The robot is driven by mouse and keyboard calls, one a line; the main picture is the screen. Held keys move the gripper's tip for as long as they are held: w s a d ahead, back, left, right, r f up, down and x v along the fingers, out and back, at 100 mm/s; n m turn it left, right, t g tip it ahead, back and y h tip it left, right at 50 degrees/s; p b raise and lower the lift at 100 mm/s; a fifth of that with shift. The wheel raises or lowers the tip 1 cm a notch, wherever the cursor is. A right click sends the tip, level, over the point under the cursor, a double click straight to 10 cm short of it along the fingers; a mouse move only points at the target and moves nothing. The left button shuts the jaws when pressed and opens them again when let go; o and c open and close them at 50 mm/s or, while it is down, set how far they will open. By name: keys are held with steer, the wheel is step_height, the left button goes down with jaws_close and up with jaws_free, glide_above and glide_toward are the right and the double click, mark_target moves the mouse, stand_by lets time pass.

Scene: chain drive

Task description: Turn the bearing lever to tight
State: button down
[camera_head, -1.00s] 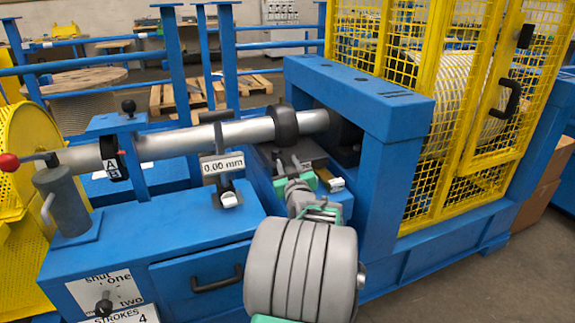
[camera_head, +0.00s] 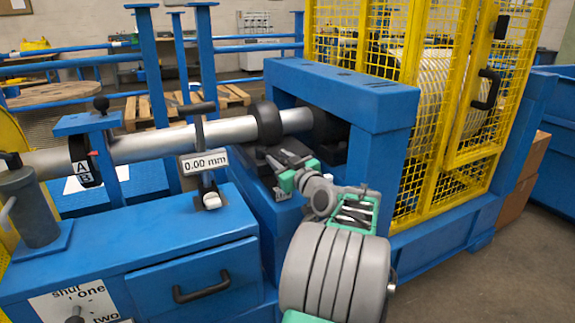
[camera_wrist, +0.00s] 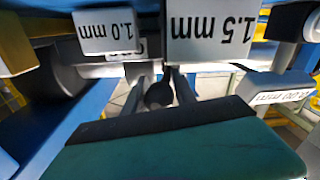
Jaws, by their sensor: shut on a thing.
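My gripper (camera_head: 274,163) reaches in under the silver shaft, at a dark block (camera_head: 290,152) inside the blue frame. In the wrist view the two grey fingers (camera_wrist: 159,94) are closed about a small dark round knob (camera_wrist: 160,96). This knob may be the end of the bearing lever; its arm is hidden and I cannot read its tight or loose position. Upside-down plates reading 1.0 mm (camera_wrist: 107,31) and 1.5 mm (camera_wrist: 212,35) hang close in front of the fingers.
The silver shaft (camera_head: 170,142) with its black collar (camera_head: 268,124) runs above my gripper. A gauge plate reading 0.00 mm (camera_head: 203,162) stands to the left. The blue frame post (camera_head: 378,170) and yellow mesh cage (camera_head: 440,110) close off the right side.

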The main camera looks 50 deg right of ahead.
steer(key=shift+d+r, duration=0.15)
steer(key=c, duration=1)
jaws_free()
steer(key=shift+c, duration=0.2)
steer(key=p+v, duration=0.1)
steer(key=v, duration=0.6)
steer(key=shift+s, duration=0.2)
steer(key=shift+s+a, duration=0.15)
steer(key=shift+a, duration=0.1)
steer(key=shift+c, duration=0.5)
